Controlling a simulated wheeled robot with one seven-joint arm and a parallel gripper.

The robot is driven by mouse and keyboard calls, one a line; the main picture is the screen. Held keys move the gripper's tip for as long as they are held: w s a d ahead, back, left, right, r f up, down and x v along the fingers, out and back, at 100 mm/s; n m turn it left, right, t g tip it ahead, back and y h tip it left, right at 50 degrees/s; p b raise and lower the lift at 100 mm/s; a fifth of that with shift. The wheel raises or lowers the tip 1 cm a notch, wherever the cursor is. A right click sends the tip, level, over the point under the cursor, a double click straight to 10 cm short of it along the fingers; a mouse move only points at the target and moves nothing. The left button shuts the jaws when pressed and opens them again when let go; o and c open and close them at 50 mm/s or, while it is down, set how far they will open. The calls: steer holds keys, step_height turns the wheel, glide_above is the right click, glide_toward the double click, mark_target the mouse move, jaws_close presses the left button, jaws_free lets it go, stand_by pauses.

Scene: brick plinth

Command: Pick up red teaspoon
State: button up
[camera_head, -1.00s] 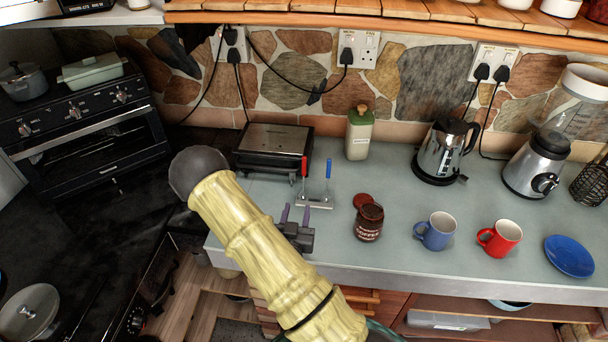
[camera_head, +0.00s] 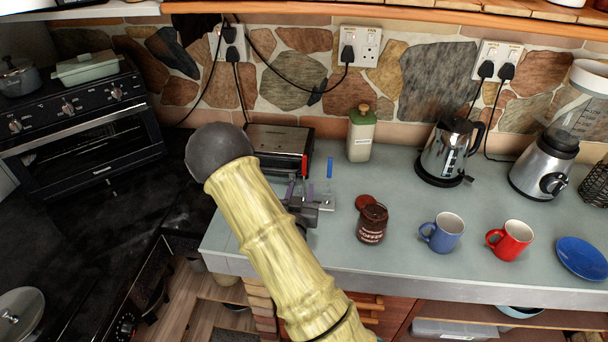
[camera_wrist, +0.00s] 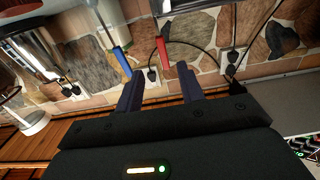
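The red teaspoon (camera_head: 304,166) stands upright in a small metal holder (camera_head: 326,203), with its red handle showing at the top. A blue-handled utensil (camera_head: 330,168) stands to its right in the same holder. My gripper (camera_head: 300,190) is open and empty, close to the holder's left side, and partly covers the holder and the lower part of the teaspoon. In the wrist view the red handle (camera_wrist: 162,50) shows ahead of my open fingers, between their lines. The blue handle (camera_wrist: 122,60) is to the left there, beyond the left finger. Contact with the teaspoon is not visible.
A black and steel grill (camera_head: 275,145) stands behind the holder. A coffee jar (camera_head: 371,222) with its lid (camera_head: 366,201) is to the right.

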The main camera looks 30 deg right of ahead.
mark_target(304, 169)
steer(key=p+x, duration=0.1)
steer(key=x, duration=0.3)
steer(key=shift+w+d, duration=0.15)
steer(key=shift+w, duration=0.05)
steer(key=shift+w+d+p, duration=0.15)
steer(key=shift+w+p, duration=0.1)
steer(key=shift+p, duration=0.2)
steer(key=shift+p+x, duration=1.1)
steer(key=shift+x, duration=1.25)
jaws_close()
